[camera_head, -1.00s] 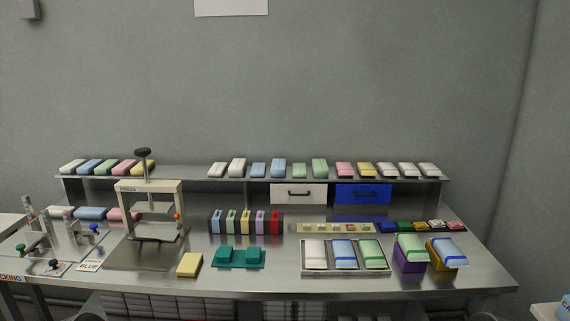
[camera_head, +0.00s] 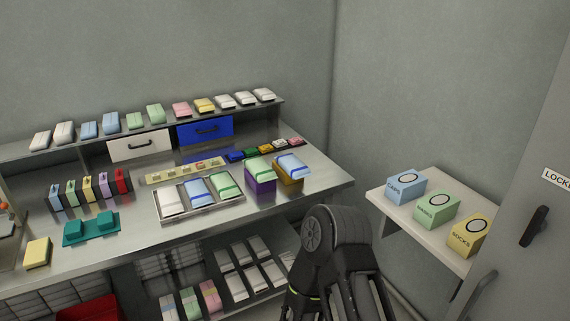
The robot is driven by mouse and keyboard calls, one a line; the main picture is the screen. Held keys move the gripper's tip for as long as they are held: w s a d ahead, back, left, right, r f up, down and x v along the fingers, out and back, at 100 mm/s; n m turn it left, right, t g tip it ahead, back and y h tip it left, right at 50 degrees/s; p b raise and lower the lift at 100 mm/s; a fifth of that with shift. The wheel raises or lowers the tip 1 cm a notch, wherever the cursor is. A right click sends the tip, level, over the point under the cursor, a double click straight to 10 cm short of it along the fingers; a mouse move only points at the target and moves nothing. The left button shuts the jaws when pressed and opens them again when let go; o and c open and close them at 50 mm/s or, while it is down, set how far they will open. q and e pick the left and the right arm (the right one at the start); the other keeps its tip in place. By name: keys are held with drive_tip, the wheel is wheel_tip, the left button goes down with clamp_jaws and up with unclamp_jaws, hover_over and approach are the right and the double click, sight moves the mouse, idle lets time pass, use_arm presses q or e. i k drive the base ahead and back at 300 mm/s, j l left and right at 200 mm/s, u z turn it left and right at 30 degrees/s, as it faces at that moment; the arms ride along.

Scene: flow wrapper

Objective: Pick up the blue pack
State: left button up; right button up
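A blue-and-white pack (camera_head: 293,165) lies tilted on top of an orange-brown box at the right end of the steel bench. Another blue-and-white pack (camera_head: 198,189) lies in the middle of a metal tray (camera_head: 172,218), between a white pack and a green one. A plain light blue pack (camera_head: 89,130) sits on the raised shelf. The frame does not show which of these is the named pack. A black arm of mine rises at the bottom, right of centre, below the bench's right end. I cannot make out either gripper.
A green pack (camera_head: 259,169) rests on a purple box (camera_head: 260,185) beside the orange-brown box. A side shelf (camera_head: 395,222) at right bears blue, green and yellow labelled boxes. A locker (camera_head: 530,260) stands at far right. Packs fill racks below the bench.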

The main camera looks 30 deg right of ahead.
sight(291, 164)
drive_tip(key=i+l, duration=0.85)
